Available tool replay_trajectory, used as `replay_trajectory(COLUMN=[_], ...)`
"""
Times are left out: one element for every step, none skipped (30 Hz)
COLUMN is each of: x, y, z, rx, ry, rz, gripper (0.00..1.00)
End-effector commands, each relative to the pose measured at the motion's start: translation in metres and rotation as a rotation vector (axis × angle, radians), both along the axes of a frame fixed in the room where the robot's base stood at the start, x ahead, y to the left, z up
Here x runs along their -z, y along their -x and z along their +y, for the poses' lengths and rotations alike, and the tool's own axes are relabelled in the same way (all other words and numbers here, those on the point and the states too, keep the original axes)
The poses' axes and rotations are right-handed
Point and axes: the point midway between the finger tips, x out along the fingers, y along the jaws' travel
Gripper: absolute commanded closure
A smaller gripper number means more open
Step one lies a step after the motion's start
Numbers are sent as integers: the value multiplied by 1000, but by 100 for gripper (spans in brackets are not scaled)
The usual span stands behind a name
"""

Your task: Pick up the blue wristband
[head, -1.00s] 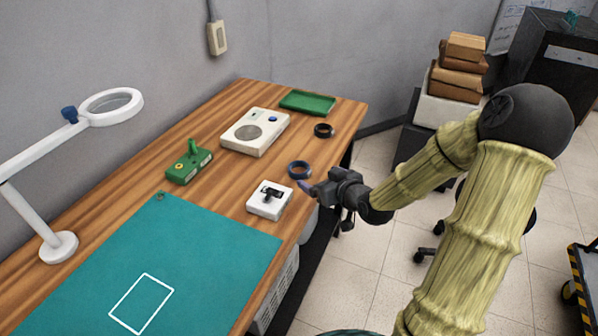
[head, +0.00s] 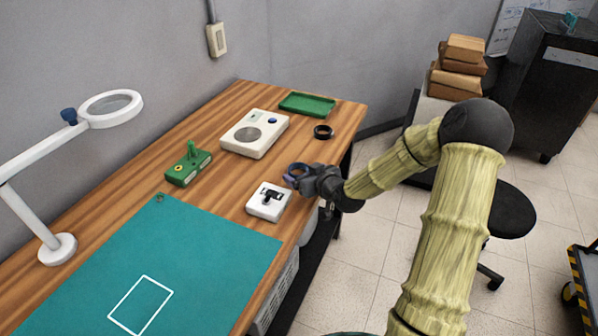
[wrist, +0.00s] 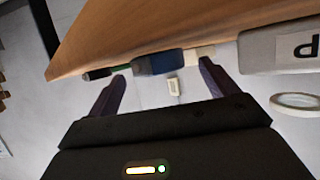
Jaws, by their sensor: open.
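The blue wristband (head: 297,168) lies on the wooden table near its right edge, and my gripper partly covers it in the head view. In the wrist view the blue wristband (wrist: 158,62) is seen edge-on, ahead of and between the two fingers. My gripper (head: 292,178) is low at the table edge, reaching in from the right. It also shows in the wrist view (wrist: 158,84), open with its fingers apart and nothing clearly held. Whether the fingertips touch the band cannot be told.
A white box with a black fitting (head: 268,201) stands close in front of the band. A black ring (head: 323,131), a white device (head: 254,133) and a green tray (head: 307,103) lie farther back. A green block (head: 188,168) and teal mat (head: 200,240) are to the left.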

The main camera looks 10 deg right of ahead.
Motion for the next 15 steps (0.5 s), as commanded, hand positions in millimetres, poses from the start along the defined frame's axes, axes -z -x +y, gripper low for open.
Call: replay_trajectory(x=[4,5,7,9,9,10,11,11,11,11,11,11,11,11,11], y=[-6,-11,-15,-18,-20,-22,-23,-23,-23,-23,-23,-23,-23,-23,-23], z=[4,5,6,7,8,8,8,8,8,8,8,8,8,7,7], rx=[-2,-1,-1,-1,-1,-1,-1,0,0,0,0,0,1,1,1], ry=[-3,-2,-2,-2,0,0,0,0,0,0,0,0,0,0,0], rz=[1,0,1,1,0,0,1,1,1,1,1,0,0,0,0], gripper=[14,14,14,14,14,14,14,14,14,14,14,14,14,14,14])
